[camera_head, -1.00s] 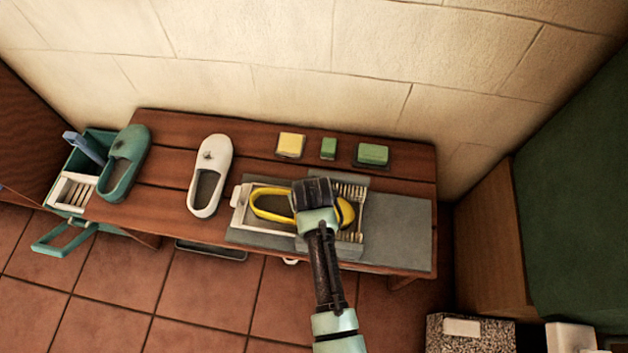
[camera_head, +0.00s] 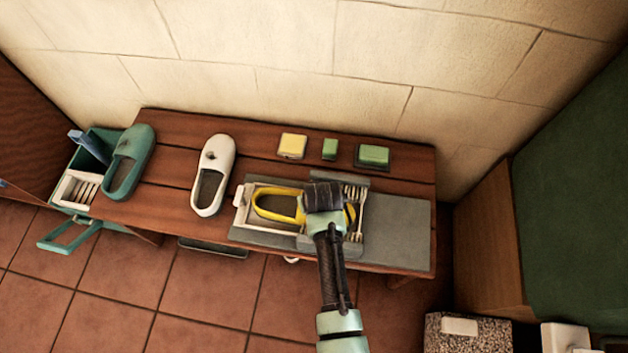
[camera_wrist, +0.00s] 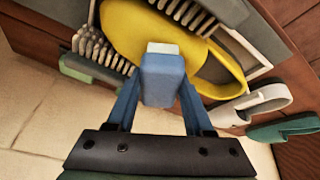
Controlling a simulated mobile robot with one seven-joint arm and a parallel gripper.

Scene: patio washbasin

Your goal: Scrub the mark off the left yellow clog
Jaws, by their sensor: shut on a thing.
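One yellow clog (camera_head: 277,206) lies in a pale holder (camera_head: 240,212) with rows of bristles (camera_head: 357,196) around its toe end, on the grey mat (camera_head: 402,230). Its toe points right in the head view. My gripper (camera_head: 323,197) is over the front half of the clog and hides part of it. In the wrist view my gripper (camera_wrist: 160,100) is shut on a blue block-like tool (camera_wrist: 162,80) with a pale end, which overlaps the yellow toe (camera_wrist: 130,25). I cannot tell whether it touches. No mark shows on the visible yellow surface.
A white clog (camera_head: 211,195) with a dark spot and a teal clog (camera_head: 128,165) stand left on the wooden bench (camera_head: 170,205). A yellow block (camera_head: 292,145) and green blocks (camera_head: 372,156) line the back. A teal caddy (camera_head: 100,140) is at far left.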

